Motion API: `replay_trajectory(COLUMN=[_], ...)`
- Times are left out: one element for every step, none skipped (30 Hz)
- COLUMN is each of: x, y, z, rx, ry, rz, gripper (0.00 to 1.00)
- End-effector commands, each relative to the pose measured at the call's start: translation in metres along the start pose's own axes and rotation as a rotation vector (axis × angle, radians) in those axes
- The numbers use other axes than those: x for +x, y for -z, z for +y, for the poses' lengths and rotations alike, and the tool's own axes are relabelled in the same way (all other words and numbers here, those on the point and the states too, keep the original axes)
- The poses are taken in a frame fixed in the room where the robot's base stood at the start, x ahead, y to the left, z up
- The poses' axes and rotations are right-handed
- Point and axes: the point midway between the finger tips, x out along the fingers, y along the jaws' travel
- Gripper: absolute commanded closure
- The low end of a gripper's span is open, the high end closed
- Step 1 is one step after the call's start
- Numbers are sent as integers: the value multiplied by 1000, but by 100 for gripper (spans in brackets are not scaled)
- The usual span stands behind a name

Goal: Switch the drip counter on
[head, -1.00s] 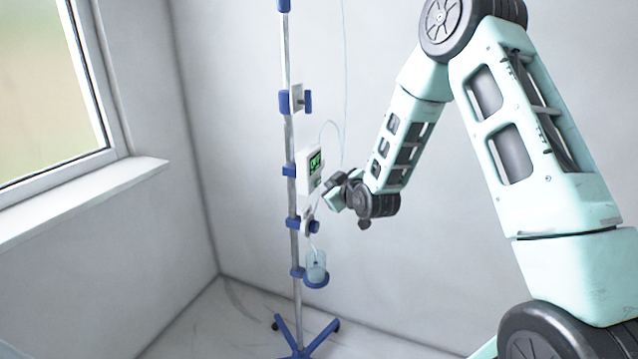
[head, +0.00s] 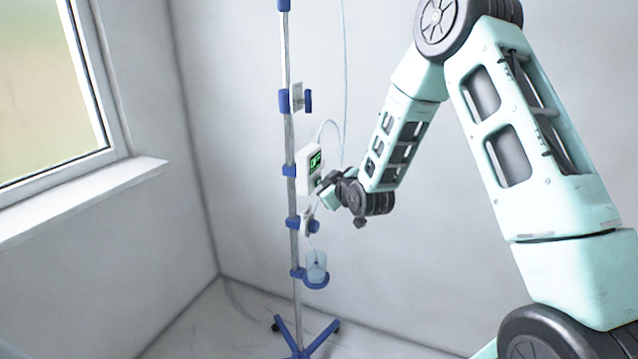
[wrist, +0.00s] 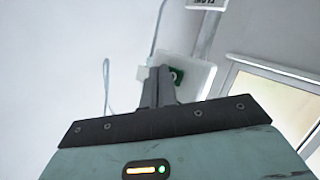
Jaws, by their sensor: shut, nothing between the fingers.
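The drip counter (head: 308,172) is a white box clamped to the pole, with a green display that is lit. It also shows in the wrist view (wrist: 200,75), with part of its green display visible beside my fingertips. My gripper (head: 326,190) is at the lower right of the counter's front in the head view. In the wrist view my gripper (wrist: 160,72) is shut and empty, its fingertips in front of the counter's face. They hide part of that face, and I cannot tell whether they touch it. No switch can be made out.
The drip pole (head: 291,130) stands on a blue footed base (head: 304,340). Below the counter are a blue-clamped fitting (head: 312,226) and a clear cup in a blue holder (head: 316,272). A thin tube hangs behind. A window (head: 50,90) is at the left.

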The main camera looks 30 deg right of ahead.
Motion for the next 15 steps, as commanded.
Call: replay_trajectory(x=[0,1,1,1,2,2,2,2,3,3,3,4,4,4,4], y=[0,0,1,1,1,2,2,2,2,2,3,3,3,3,3], z=[0,-1,-1,-1,-1,-1,-1,-2,-2,-2,-2,-2,-2,-2,-2], rx=[0,0,0,0,0,0,0,0,0,0,0,0,0,0,0], ry=[0,0,0,0,0,0,-1,-1,-1,-1,-1,-1,-1,-1,-1], rz=[0,0,1,1,1,1,1,1,1,1,1,2,2,1,2], gripper=[100,100,100,100,100,100,100,100,100,100,100,100,100,100,100])
